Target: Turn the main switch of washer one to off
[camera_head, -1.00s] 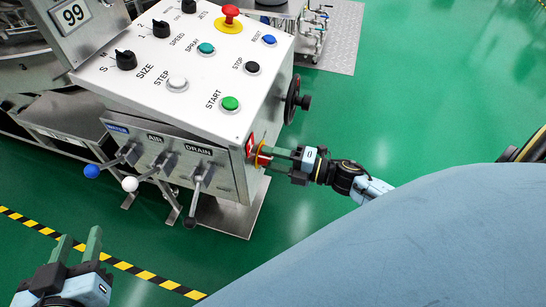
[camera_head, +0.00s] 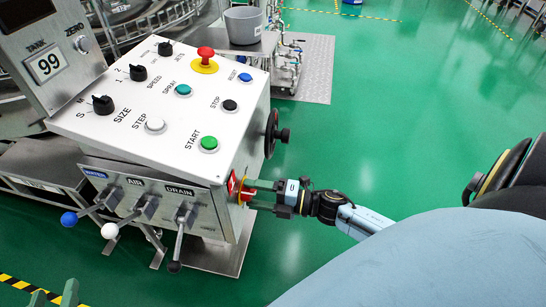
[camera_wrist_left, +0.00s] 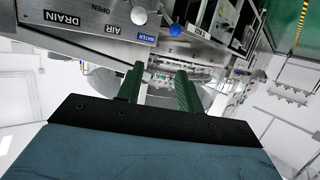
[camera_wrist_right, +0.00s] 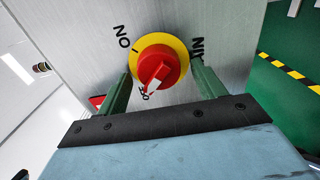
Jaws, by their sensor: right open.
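The main switch (camera_wrist_right: 160,68) is a red knob on a yellow disc, on the grey side of the control box. In the right wrist view its white pointer aims down-left at partly hidden lettering, away from the ON label. In the head view the switch (camera_head: 245,194) is partly covered by my right gripper (camera_head: 253,195). My right gripper (camera_wrist_right: 161,88) is open, its green fingers apart on either side of the knob; contact cannot be told. My left gripper (camera_head: 54,296) is at the bottom left edge, open and empty; its parted fingers also show in the left wrist view (camera_wrist_left: 158,85).
The control panel (camera_head: 110,125) carries knobs, coloured buttons and a red emergency stop (camera_head: 206,53). WATER, AIR and DRAIN levers (camera_head: 180,220) stick out in front. A black handwheel (camera_head: 272,133) juts from the box's side. Open green floor (camera_head: 400,120) lies to the right.

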